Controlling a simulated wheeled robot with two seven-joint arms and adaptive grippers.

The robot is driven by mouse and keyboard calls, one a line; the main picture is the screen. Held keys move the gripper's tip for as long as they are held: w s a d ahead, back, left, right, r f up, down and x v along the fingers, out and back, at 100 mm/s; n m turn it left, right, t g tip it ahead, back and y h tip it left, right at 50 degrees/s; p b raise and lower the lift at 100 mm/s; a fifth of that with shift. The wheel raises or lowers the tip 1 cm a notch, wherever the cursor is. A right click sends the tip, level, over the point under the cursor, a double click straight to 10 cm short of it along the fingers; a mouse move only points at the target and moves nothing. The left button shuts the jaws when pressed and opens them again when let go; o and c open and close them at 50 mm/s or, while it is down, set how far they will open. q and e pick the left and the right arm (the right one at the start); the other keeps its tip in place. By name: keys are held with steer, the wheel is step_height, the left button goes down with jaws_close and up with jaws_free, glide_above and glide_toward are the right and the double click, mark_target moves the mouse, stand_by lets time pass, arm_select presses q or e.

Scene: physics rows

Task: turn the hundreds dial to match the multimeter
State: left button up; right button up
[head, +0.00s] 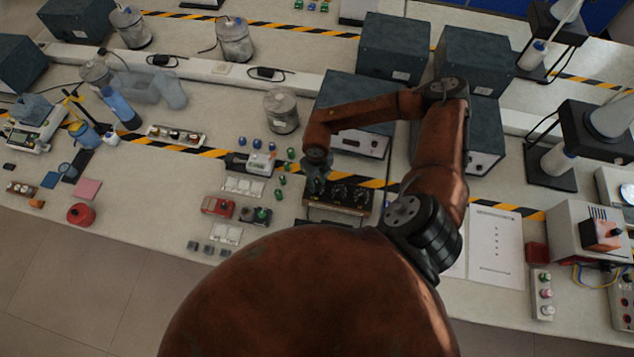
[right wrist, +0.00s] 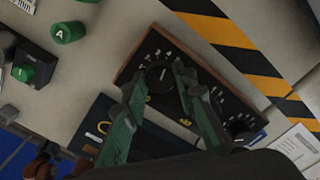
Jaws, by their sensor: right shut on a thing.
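The dial box (head: 349,209) is a dark panel with a wooden edge and a row of black knobs, near the middle of the bench. My right gripper (head: 316,178) is over its left end. In the right wrist view, the green fingers of my right gripper (right wrist: 157,77) are shut on the black end dial (right wrist: 159,80), one finger on each side. The dial's white pointer mark shows between them. The other knobs are partly hidden by the right finger. I cannot tell for sure which device is the multimeter, and no reading is legible. My left gripper is out of view.
A black box with a green button (right wrist: 27,72) and a green lettered cylinder (right wrist: 69,32) are left of the dial box. A dark blue item with yellow marks (right wrist: 91,121) lies close in front. A grey instrument (head: 360,144) stands behind; a paper sheet (head: 495,245) lies right.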

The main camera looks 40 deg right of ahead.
steer(key=n+b, duration=0.3)
steer(key=n, duration=0.2)
steer(key=shift+f+n+b, duration=0.15)
steer(key=shift+n+b, duration=0.15)
steer(key=n+b, duration=0.3)
steer(key=n, duration=0.2)
steer(key=shift+n, duration=0.3)
steer(key=o, duration=1.2)
steer(key=shift+c, duration=0.2)
